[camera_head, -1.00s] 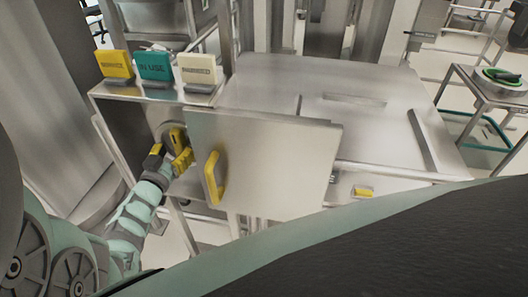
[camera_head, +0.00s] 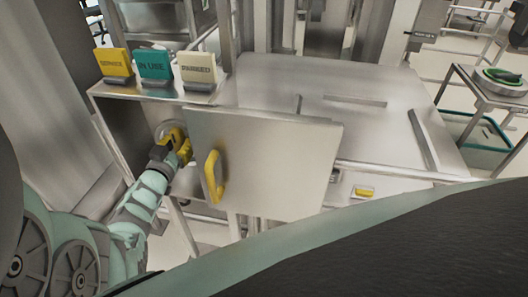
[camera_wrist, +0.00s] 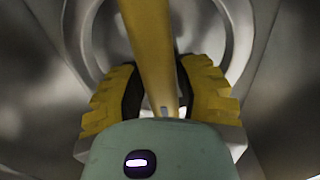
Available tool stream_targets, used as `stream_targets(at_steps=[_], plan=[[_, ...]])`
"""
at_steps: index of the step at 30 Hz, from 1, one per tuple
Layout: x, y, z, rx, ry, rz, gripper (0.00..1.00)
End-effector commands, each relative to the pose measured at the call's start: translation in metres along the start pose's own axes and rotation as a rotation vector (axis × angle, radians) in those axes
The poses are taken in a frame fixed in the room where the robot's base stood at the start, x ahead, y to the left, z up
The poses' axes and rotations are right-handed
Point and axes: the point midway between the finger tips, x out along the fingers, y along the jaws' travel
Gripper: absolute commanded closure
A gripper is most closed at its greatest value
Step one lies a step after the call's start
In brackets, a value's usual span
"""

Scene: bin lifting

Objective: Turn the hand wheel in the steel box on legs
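The steel box (camera_head: 118,112) on legs stands at left with its front open. The hand wheel shows in the wrist view as a yellow bar (camera_wrist: 150,50) in front of a round grey metal ring (camera_wrist: 238,40). In the head view my gripper (camera_head: 180,146) is inside the opening at the wheel and hides most of it. In the wrist view my two yellow fingers (camera_wrist: 160,95) stand on either side of the bar, their dark pads close against it. The bar fills the gap, so the gripper looks shut on it.
The box's door (camera_head: 265,165) with a yellow handle (camera_head: 214,178) stands right beside my gripper. Yellow, teal (camera_head: 154,66) and cream signs stand on top of the box. A steel table (camera_head: 340,125) lies behind, and a side stand (camera_head: 490,85) is at far right.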

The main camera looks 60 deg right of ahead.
Motion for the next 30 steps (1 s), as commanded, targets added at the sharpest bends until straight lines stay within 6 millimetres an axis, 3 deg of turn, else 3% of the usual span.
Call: stream_targets(at_steps=[9, 20, 30], plan=[[0.0000, 0.0001, 0.0000, 0.000, 0.000, 0.000, 1.00], [-0.0002, 0.0001, 0.0010, 0.019, -0.001, -0.001, 1.00], [-0.0003, 0.0030, 0.0027, 0.204, -0.002, 0.000, 1.00]])
